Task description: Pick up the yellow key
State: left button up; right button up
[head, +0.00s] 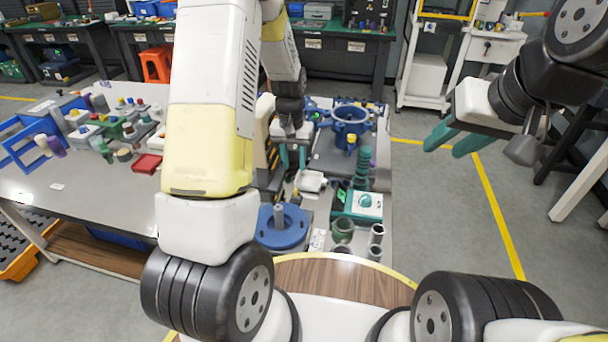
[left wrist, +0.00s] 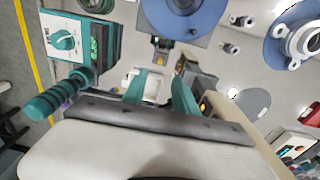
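No object is clearly readable as the yellow key. A small yellow piece (head: 296,194) sits on a dark holder near the white fixture; it also shows in the left wrist view (left wrist: 160,59). Another small yellow piece (head: 351,139) shows at the blue ring-topped part. My left gripper (head: 293,156) points down above the bench, with its two teal fingers apart; in the left wrist view (left wrist: 159,92) the white fixture (left wrist: 152,85) shows between and beyond them. I see nothing held there.
Around the left gripper are a blue disc with a post (head: 272,238), a teal dial box (head: 367,206), a teal ribbed column (head: 361,170) and the blue ring-topped part (head: 350,118). Dark cups (head: 343,230) stand near the bench front. A red block (head: 147,164) lies on the left bench.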

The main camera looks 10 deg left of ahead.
aim_at(296, 194)
pick_arm(q)
jog(key=f, duration=1.1)
jog(key=shift+w+d+f, duration=0.1)
jog(key=shift+w, duration=0.2)
grip_shut()
